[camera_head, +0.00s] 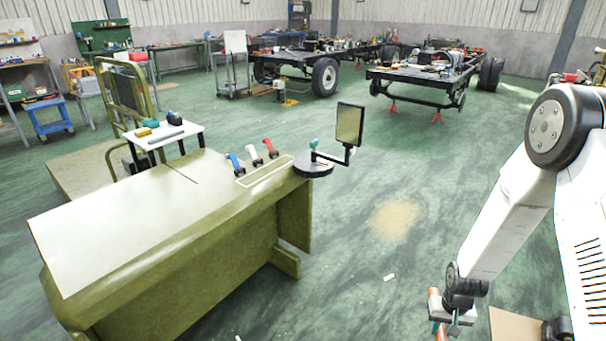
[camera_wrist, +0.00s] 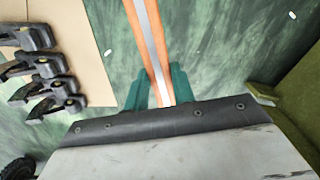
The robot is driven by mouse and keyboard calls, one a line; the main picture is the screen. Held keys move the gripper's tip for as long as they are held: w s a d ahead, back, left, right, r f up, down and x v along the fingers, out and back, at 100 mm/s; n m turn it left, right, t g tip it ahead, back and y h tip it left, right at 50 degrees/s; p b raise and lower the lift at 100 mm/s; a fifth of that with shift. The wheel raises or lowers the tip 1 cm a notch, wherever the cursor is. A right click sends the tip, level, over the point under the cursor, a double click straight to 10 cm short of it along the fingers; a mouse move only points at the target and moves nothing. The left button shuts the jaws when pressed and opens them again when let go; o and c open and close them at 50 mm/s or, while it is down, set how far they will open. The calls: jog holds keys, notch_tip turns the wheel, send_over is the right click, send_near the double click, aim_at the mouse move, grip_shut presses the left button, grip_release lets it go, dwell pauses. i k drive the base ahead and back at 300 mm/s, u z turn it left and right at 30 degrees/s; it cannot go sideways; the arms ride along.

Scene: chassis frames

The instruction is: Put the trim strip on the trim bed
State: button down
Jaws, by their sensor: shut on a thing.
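The trim strip, orange with a silver-grey band down its middle, shows in the wrist view (camera_wrist: 149,38). My gripper (camera_wrist: 157,90) has its teal fingers closed on both sides of it. The strip runs away from the fingers to the top edge of the view, where its far end is cut off. In the head view my gripper (camera_head: 438,326) is low at the bottom right, over the floor and apart from the olive bench, with a bit of orange beside it. A pale outlined rectangle (camera_head: 265,171) on the bench's right end looks like the trim bed; it appears bare.
The olive bench (camera_head: 120,215) has a wide clear cream top. Blue, white and red-handled tools (camera_head: 254,157) stand behind the outline. A mirror (camera_head: 350,124) on a round black base stands at the bench corner. Black clamps (camera_wrist: 40,68) lie on a tan board at left in the wrist view.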

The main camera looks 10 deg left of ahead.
aim_at(269, 169)
jog(key=u, duration=0.95)
jog(key=i, duration=0.2)
jog(key=u, duration=0.05)
